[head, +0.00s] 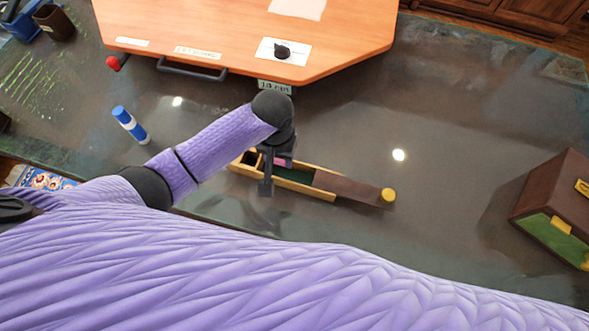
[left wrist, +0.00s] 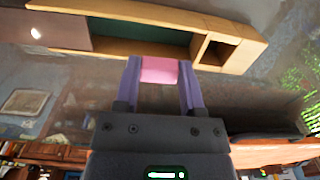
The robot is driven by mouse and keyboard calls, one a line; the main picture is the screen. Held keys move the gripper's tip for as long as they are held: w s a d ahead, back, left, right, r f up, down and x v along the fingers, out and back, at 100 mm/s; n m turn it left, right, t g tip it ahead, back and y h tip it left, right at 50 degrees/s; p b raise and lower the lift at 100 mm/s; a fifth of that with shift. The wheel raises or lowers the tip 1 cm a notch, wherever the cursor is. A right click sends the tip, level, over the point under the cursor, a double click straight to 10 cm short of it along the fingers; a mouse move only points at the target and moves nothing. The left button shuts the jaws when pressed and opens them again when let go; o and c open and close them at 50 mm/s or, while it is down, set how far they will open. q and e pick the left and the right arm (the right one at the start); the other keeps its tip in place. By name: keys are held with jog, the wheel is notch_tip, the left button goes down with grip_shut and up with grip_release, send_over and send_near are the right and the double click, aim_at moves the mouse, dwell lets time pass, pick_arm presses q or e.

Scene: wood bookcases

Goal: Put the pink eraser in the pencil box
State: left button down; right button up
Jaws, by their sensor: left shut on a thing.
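The pink eraser (left wrist: 159,70) is between the two fingers of my left gripper (left wrist: 160,85) in the left wrist view, and the fingers are shut on it. In the head view the left gripper (head: 268,178) is over the pencil box, and a bit of the pink eraser (head: 282,162) shows beside it. The pencil box (head: 322,195) is a long wooden box with a green-lined compartment, a small square compartment at its left end and a brown lid slid out to the right. In the wrist view the box rim (left wrist: 120,46) lies just beyond the eraser. The right gripper is not in view.
An orange board (head: 240,40) with a handle lies behind the box. A blue and white glue stick (head: 130,124) lies at the left. A brown and green box (head: 555,210) stands at the right. The dark tabletop (head: 450,130) between is clear.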

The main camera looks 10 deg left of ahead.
aim_at(280, 172)
pick_arm(q)
notch_tip(280, 172, down, 7)
jog(key=b, duration=0.2)
jog(key=shift+b, duration=0.4)
jog(key=shift+f, duration=0.2)
jog(key=shift+r, duration=0.15)
jog(key=shift+c, duration=1)
grip_release()
notch_tip(280, 172, up, 12)
jog(key=p, duration=0.5)
jog(key=shift+f+p, duration=0.2)
jog(key=shift+p, duration=0.2)
jog(key=shift+r, duration=0.25)
